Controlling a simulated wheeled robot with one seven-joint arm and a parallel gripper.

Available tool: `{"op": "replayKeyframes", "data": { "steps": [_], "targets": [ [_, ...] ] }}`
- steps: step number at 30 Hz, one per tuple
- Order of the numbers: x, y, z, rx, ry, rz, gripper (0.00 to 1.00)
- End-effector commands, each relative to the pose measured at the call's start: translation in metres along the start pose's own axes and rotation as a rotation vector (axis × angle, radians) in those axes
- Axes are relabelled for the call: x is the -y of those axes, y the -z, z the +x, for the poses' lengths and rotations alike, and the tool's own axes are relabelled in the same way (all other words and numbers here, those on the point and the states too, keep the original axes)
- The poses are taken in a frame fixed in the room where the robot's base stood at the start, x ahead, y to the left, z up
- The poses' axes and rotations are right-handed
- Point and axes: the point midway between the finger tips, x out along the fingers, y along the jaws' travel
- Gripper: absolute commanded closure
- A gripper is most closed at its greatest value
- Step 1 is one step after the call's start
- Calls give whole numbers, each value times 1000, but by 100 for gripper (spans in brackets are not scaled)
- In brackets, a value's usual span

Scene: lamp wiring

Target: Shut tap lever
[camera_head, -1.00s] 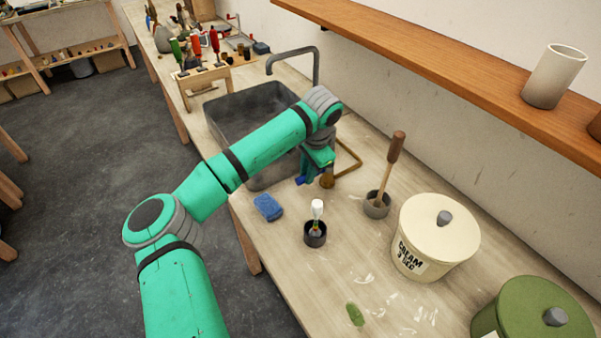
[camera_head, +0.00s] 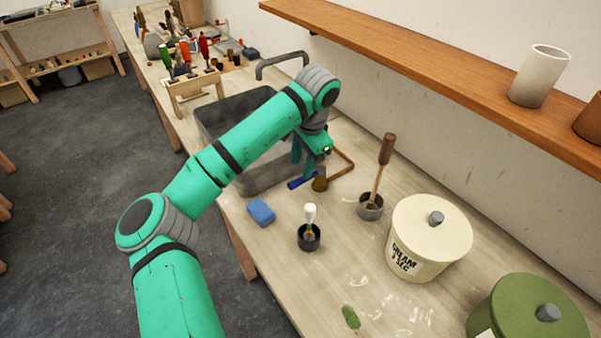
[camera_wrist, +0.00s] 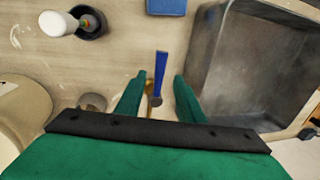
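The tap has a brass body (camera_head: 320,180) and a bent brass pipe on the worktop, to the right of the sink. Its blue lever (camera_head: 299,184) points left from the brass body, towards the worktop's front edge. In the wrist view the blue lever (camera_wrist: 160,68) lies between my two green fingers, with gaps beside it. My gripper (camera_head: 303,166) is open and empty, above and close to the lever. It also shows in the wrist view (camera_wrist: 159,78). The fingers partly hide the brass body in the wrist view.
The grey sink (camera_head: 204,120) lies beside the tap. A blue sponge (camera_head: 261,211), a dark cup with a brush (camera_head: 309,238), a grey pot with a wooden-handled tool (camera_head: 370,208) and a cream canister (camera_head: 428,240) stand nearby. A wooden shelf (camera_head: 420,68) runs above.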

Motion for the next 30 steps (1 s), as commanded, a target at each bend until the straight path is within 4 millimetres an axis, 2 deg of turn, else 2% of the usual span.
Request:
{"op": "replayKeyframes", "data": {
  "steps": [3, 9, 23, 26, 30],
  "targets": [
    [0, 0, -20, -1, 1, 0, 65],
    [0, -1, -39, -1, 0, 0, 65],
    [-2, 3, -40, -15, -2, -1, 65],
    [-4, 15, -34, -77, -5, -16, 65],
    [-10, 49, -24, -259, -9, -71, 65]
  ]
}}
